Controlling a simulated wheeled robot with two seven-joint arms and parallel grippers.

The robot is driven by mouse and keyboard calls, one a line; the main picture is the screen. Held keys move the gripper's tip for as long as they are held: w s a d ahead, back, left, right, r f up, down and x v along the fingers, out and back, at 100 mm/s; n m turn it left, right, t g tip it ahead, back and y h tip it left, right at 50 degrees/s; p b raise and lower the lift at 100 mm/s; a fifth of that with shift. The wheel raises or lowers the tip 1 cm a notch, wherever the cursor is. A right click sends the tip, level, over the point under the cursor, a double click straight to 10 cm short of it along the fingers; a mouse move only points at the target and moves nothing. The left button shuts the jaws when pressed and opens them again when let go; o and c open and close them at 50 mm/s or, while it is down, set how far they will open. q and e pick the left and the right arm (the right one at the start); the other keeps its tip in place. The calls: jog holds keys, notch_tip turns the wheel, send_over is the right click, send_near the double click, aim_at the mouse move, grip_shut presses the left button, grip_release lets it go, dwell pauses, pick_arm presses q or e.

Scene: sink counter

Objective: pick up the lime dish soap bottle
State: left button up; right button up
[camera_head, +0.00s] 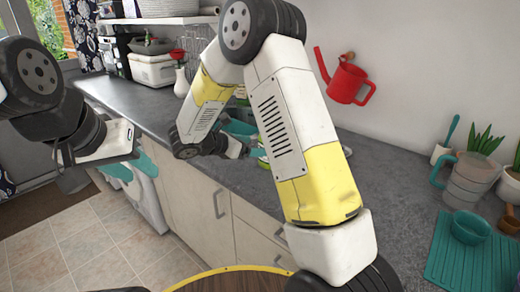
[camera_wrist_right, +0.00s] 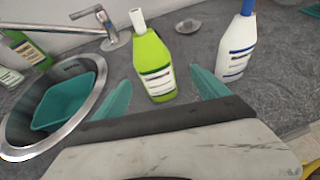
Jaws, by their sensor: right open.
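The lime dish soap bottle (camera_wrist_right: 154,68) stands upright on the grey counter in the right wrist view, with a white cap and a white label. My right gripper (camera_wrist_right: 159,76) is open, its teal fingers spread to either side of the bottle in the picture. A gap of counter shows on both sides, and I see no contact. In the head view my right arm hides most of the bottle's area. My left gripper (camera_head: 132,170) hangs at the left, in front of the lower cabinets, with its teal fingers apart and nothing seen between them.
A white bottle with a blue cap (camera_wrist_right: 237,45) stands close right of the lime one. The round sink (camera_wrist_right: 12,135) with a teal tub (camera_wrist_right: 65,101) and a faucet (camera_wrist_right: 108,28) lie left. A red watering can (camera_head: 347,84) hangs on the wall.

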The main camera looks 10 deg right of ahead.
aim_at(262, 146)
jog(key=shift+w+a+f+n+t, duration=0.2)
jog(key=shift+w+f+n+t, duration=0.05)
jog(key=shift+f+n+t, duration=0.05)
jog(key=shift+w+d+f, duration=0.15)
jog(key=shift+w, duration=0.05)
jog(key=x, duration=0.7)
jog(key=shift+d, duration=0.1)
jog(key=shift+c, duration=0.4)
jog(key=c, duration=1.7)
